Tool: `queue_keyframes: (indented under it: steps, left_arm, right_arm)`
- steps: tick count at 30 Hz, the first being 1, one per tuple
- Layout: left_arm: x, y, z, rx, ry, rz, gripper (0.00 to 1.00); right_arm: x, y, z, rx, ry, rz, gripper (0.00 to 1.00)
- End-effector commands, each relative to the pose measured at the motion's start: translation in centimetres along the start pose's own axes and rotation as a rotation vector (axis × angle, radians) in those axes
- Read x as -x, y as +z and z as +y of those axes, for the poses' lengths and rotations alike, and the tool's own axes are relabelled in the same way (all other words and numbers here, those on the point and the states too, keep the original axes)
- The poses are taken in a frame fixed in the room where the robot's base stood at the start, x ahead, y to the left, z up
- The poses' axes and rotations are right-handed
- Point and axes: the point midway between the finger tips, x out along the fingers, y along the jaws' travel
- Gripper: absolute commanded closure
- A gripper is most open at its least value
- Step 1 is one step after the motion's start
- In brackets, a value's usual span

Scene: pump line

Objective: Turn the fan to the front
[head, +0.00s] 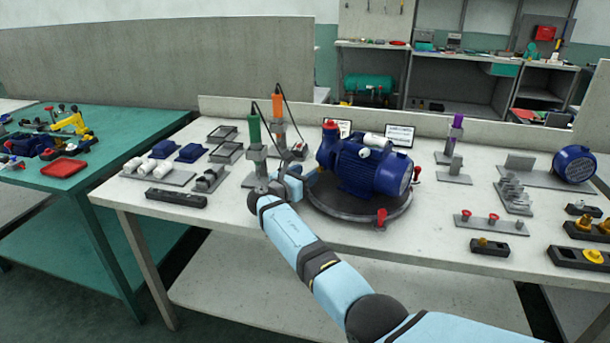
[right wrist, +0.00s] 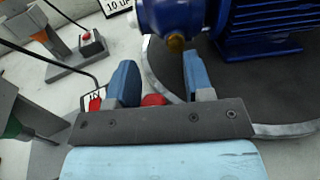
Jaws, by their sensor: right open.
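A blue pump with its motor (head: 365,168) stands on a round dark turntable (head: 345,205) with a pale metal rim. The ribbed fan end (head: 405,179) of the motor points to the right and slightly forward. Red handles stand on the rim at the front (head: 381,217) and at the right (head: 417,173). My right gripper (head: 292,178) is at the turntable's left edge. In the right wrist view its two blue fingers (right wrist: 160,78) are apart, with a red handle top (right wrist: 153,100) between them, partly hidden by the gripper body. I cannot tell whether they touch it. My left gripper is out of view.
Green (head: 254,128) and orange (head: 278,104) cabled tools stand on posts just behind and left of my right gripper. Trays and small parts fill the table's left. Red-pegged (head: 491,222) and yellow-knobbed (head: 594,256) blocks lie at the right. The table's front middle is clear.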

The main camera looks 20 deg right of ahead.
Motion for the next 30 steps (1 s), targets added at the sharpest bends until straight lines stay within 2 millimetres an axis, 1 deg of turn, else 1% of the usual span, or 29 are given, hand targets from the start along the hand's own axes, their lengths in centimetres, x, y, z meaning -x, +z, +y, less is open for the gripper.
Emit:
queue_keyframes:
  steps: [2,5,12,18,21,24,30]
  left_arm:
    - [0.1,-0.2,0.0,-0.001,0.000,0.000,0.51]
    - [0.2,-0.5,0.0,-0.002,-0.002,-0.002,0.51]
    - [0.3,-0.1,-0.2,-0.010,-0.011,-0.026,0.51]
    - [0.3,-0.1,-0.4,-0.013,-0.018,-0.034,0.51]
    - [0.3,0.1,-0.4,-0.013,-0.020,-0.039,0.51]
    - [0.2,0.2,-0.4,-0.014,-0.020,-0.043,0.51]
    - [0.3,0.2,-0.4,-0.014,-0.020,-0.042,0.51]
  right_arm:
    - [0.6,0.0,0.0,0.001,0.002,0.001,0.53]
    - [2.1,0.1,0.1,0.000,0.003,0.001,0.53]
    - [7.6,0.1,0.0,0.000,0.001,0.002,0.53]
    - [11.4,0.1,-0.1,0.001,0.000,0.001,0.53]
    - [12.6,0.0,-0.2,0.001,-0.002,0.001,0.53]
    - [13.2,0.0,-0.2,0.000,-0.003,0.001,0.53]
    - [13.5,0.0,-0.2,0.000,-0.004,0.000,0.53]
